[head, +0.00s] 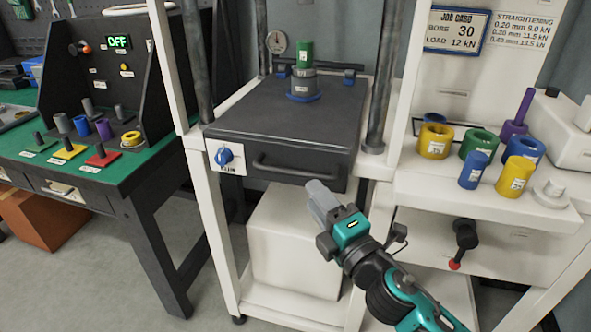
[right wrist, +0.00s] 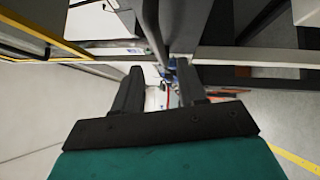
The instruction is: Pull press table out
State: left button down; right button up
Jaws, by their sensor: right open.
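The press table (head: 300,125) is a dark grey slab between the press columns, with a dark bar handle (head: 285,170) across its front face. On it stands a dark cylinder with a blue base (head: 304,88), topped by a green piece (head: 305,54). My right gripper (head: 318,192) is just below and in front of the handle's right end in the head view. Its two fingers (right wrist: 160,88) are apart in the right wrist view, with no clear grip on anything. Whether the handle lies between them I cannot tell. My left gripper is not in view.
A blue knob (head: 225,156) is left of the table's front. A grey column (head: 388,80) rises at its right. A right-hand shelf (head: 420,185) holds several coloured rings and cylinders. A green-topped bench (head: 90,180) stands left. A white box (head: 290,240) sits below.

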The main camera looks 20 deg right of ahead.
aim_at(296, 173)
jog(key=shift+p+x, duration=0.3)
jog(key=shift+x, duration=3.9)
grip_shut()
